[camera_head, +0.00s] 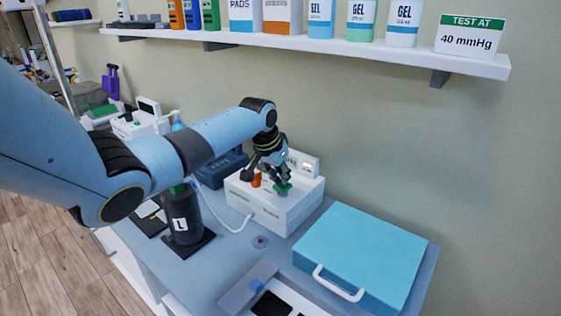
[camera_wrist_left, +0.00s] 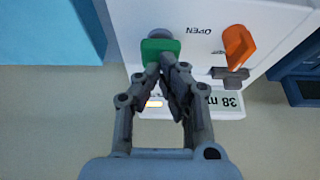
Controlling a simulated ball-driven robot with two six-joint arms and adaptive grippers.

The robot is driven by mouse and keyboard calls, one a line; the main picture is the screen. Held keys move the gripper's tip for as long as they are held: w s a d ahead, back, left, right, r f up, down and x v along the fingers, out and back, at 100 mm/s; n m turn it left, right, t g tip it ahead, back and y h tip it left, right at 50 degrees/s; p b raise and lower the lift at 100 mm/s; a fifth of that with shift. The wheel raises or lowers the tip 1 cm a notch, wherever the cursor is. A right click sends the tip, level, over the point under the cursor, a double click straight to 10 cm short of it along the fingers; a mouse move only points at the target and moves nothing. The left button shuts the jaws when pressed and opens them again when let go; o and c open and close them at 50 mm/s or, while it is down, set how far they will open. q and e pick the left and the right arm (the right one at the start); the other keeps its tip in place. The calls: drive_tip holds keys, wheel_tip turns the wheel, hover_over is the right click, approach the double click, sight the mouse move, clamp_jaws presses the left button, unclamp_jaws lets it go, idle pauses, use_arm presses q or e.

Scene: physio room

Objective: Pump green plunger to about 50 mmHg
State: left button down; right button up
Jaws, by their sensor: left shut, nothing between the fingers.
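The green plunger (camera_wrist_left: 158,48) sticks out of the white pump box (camera_wrist_left: 205,15). In the head view the plunger (camera_head: 283,189) is at the box's top, right under my left gripper (camera_head: 276,178). In the wrist view my left gripper (camera_wrist_left: 167,68) is shut and empty, its fingertips at the plunger's edge, seemingly touching it. An orange lever (camera_wrist_left: 238,46) stands beside it, near upside-down "OPEN" lettering. A small display (camera_wrist_left: 226,103) appears upside down and seems to read 38; the fingers hide part of it. My right gripper is not in view.
A blue case (camera_head: 362,252) with a white handle lies right of the box. A black cylinder marked L (camera_head: 182,215) stands at left. A white tube (camera_head: 222,205) runs to the box. On the shelf above, a sign (camera_head: 470,36) reads "TEST AT 40 mmHg".

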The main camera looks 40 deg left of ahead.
use_arm(q)
drive_tip(key=shift+f, duration=0.6)
drive_tip(key=shift+r, duration=0.15)
wheel_tip(320, 180, up, 3)
drive_tip(key=p, duration=0.2)
drive_tip(key=shift+p, duration=0.3)
drive_tip(key=shift+r+p, duration=0.3)
drive_tip(key=shift+r, duration=0.35)
